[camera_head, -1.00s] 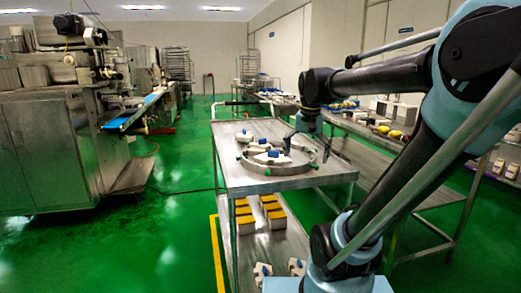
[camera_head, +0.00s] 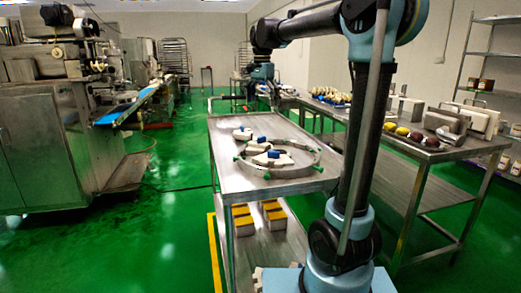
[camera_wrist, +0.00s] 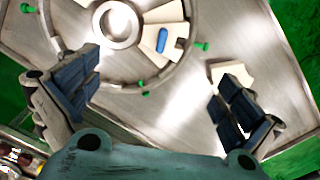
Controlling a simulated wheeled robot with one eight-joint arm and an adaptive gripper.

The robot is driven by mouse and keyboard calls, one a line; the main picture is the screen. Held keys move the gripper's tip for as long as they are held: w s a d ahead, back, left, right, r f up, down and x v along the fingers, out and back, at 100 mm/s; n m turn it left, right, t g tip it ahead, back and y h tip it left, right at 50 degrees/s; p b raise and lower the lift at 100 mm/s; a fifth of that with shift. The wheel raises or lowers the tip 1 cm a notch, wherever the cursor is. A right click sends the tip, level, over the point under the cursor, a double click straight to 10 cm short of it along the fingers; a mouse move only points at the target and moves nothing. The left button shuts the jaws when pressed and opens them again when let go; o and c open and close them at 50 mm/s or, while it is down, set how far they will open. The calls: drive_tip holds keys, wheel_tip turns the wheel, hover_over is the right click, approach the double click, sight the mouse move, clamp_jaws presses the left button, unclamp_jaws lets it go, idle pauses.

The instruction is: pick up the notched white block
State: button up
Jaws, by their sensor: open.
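In the wrist view, a white block (camera_wrist: 232,71) with a notched outline lies on the metal table outside the ring, partly hidden by the right finger. My gripper (camera_wrist: 162,85) is open and empty above the table, its fingers spread wide. I cannot tell its height above the block or see any contact. In the head view, my gripper (camera_head: 261,88) hangs above the far end of the table.
A metal ring fixture (camera_head: 312,168) with green knobs surrounds white pieces on the table (camera_head: 226,178). Yellow-topped blocks (camera_head: 242,219) sit on the lower shelf. A loaded side table (camera_head: 418,162) stands at right, a large machine (camera_head: 50,150) at left. The table's near-left surface is clear.

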approach(260, 141)
drive_tip(key=f, duration=0.1)
drive_tip(key=w+f, duration=0.1)
drive_tip(key=f, duration=0.1)
drive_tip(key=d+f, duration=0.1)
drive_tip(key=f, duration=0.1)
drive_tip(key=shift+w, duration=0.25)
drive_tip(key=shift+w+a+f, duration=0.1)
drive_tip(key=shift+a+f, duration=0.15)
drive_tip(key=shift+f, duration=1.15)
drive_tip(key=shift+w+a+f, duration=0.1)
drive_tip(key=shift+a+f, duration=0.1)
drive_tip(key=shift+f, duration=1.2)
drive_tip(key=shift+s, duration=0.1)
drive_tip(key=c, duration=1.4)
